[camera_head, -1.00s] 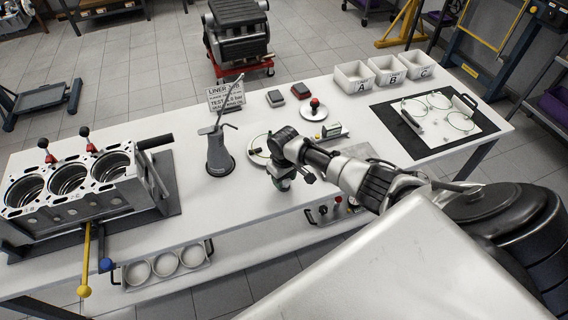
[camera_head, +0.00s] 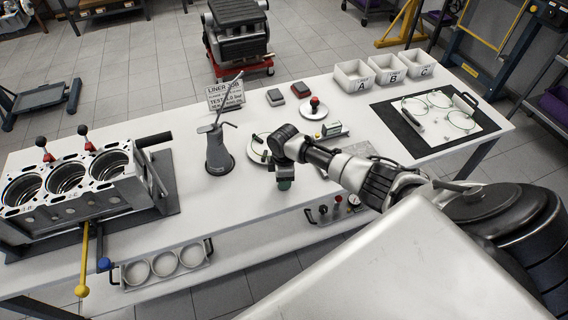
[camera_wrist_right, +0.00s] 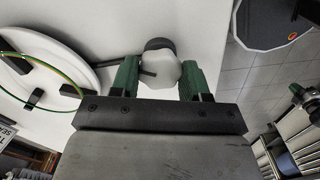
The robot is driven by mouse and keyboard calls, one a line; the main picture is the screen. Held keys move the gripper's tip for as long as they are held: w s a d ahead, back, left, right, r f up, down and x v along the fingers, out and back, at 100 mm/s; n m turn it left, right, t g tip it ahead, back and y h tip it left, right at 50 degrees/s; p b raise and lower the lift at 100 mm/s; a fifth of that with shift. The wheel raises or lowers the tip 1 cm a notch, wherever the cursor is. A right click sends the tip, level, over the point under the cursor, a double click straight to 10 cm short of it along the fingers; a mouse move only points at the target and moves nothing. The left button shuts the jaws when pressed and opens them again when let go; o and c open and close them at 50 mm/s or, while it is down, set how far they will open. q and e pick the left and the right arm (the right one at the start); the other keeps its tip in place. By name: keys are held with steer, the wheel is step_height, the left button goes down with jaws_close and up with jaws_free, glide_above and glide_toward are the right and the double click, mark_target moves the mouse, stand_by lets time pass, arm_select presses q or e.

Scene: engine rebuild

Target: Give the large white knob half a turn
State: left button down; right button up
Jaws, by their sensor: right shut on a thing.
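The large white knob (camera_wrist_right: 158,72) shows in the right wrist view, between the two green fingers of my right gripper (camera_wrist_right: 160,80). It is a pale, faceted knob with a dark part behind it. The fingers press on it from both sides. In the head view my right gripper (camera_head: 284,180) points down at the table's front edge and hides the knob. My left gripper is in neither view.
A round white plate with a green ring (camera_wrist_right: 45,75) lies close beside the gripper. A grey oil can (camera_head: 218,152) stands to its left on the white table (camera_head: 240,205). A control panel (camera_head: 333,208) sits below the front edge.

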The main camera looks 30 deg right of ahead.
steer(key=n+b, duration=0.1)
steer(key=n, duration=0.5)
steer(key=shift+w+r, duration=0.1)
stand_by(0.4)
steer(key=o, duration=0.9)
step_height(320, 180, up, 11)
steer(key=shift+f+b, duration=0.1)
steer(key=shift+b, duration=0.55)
